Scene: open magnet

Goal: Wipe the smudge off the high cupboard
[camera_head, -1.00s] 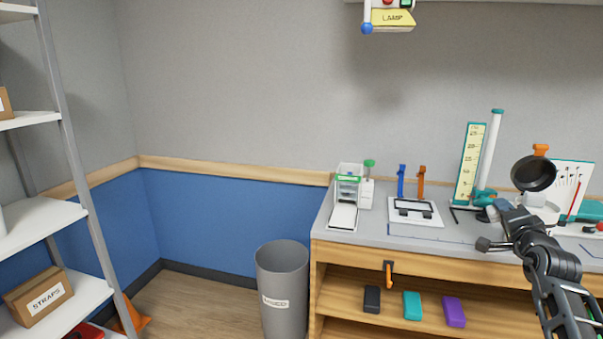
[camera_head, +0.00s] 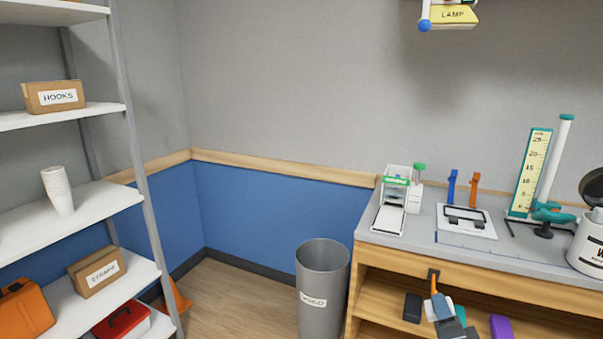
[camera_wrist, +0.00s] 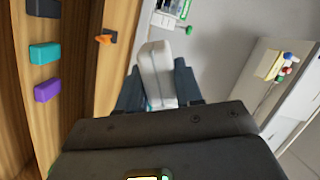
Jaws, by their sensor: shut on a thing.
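My gripper (camera_wrist: 158,88) shows in the wrist view with its two dark fingers shut on a pale grey-white block (camera_wrist: 157,70) with rounded edges. In the head view, what looks like the fingertips (camera_head: 452,326) and the pale block (camera_head: 442,307) show small at the bottom edge, in front of the bench's shelf. A white box-like cupboard (camera_wrist: 290,100) is at the right of the wrist view, apart from the block. No smudge can be made out in either view.
The wooden bench (camera_head: 395,258) carries instruments. A grey bin (camera_head: 322,285) stands left of it, and a shelf rack (camera_head: 143,180) with boxes is at the left.

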